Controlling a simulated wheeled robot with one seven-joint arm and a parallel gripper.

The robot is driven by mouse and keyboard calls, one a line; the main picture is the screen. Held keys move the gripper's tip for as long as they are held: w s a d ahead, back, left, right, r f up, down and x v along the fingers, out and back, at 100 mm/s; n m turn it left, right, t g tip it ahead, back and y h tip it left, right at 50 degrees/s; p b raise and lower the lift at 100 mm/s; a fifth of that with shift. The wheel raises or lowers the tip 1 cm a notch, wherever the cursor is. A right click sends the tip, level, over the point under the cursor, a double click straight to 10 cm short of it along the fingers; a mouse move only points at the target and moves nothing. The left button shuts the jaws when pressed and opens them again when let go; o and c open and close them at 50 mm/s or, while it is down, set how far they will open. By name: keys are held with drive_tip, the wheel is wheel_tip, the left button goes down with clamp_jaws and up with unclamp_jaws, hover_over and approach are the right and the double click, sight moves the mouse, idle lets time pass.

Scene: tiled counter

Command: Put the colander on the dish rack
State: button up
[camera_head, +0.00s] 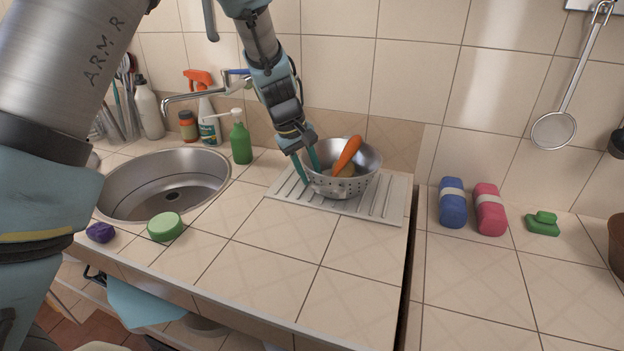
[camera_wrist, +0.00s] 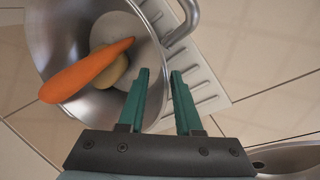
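The metal colander (camera_head: 345,187) stands upright on the pale ridged dish rack (camera_head: 388,203) in the head view. It holds a carrot (camera_head: 347,155) and a yellowish round item (camera_head: 345,171). My gripper (camera_head: 309,174) is at the colander's left side, pointing down. One teal finger is inside the bowl and the other is outside it. In the wrist view, the fingers (camera_wrist: 160,72) are apart, with the colander's rim between them and a visible gap. A looped handle (camera_wrist: 186,22) shows beside the rim. The rack's ridges (camera_wrist: 205,88) show beyond the outer finger.
A round sink (camera_head: 165,183) lies to the left, with a faucet (camera_head: 190,97) and a green soap bottle (camera_head: 240,142) behind it. A green sponge (camera_head: 165,226) sits at the front. Blue (camera_head: 452,207) and pink (camera_head: 490,212) rolls lie right.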

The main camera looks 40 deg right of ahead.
drive_tip(key=b+v, duration=0.1)
drive_tip(key=v, duration=0.8)
drive_tip(key=shift+r+b, duration=0.35)
drive_tip(key=shift+w+a, duration=0.1)
drive_tip(key=w+a+f+n+t+y, duration=0.1)
drive_tip(key=w+a, duration=0.2)
drive_tip(key=a, duration=0.8)
drive_tip(key=w+a+f, duration=0.1)
drive_tip(key=w+a, duration=0.3)
drive_tip(key=a, duration=0.7)
drive_tip(key=s+a+f+y, duration=0.1)
drive_tip(key=s+a, duration=0.2)
drive_tip(key=a, duration=0.8)
drive_tip(key=s+a+f+t+y, duration=0.1)
drive_tip(key=s+a, duration=0.3)
drive_tip(key=a, duration=0.7)
drive_tip(key=shift+f+y, duration=0.3)
drive_tip(key=shift+f, duration=0.2)
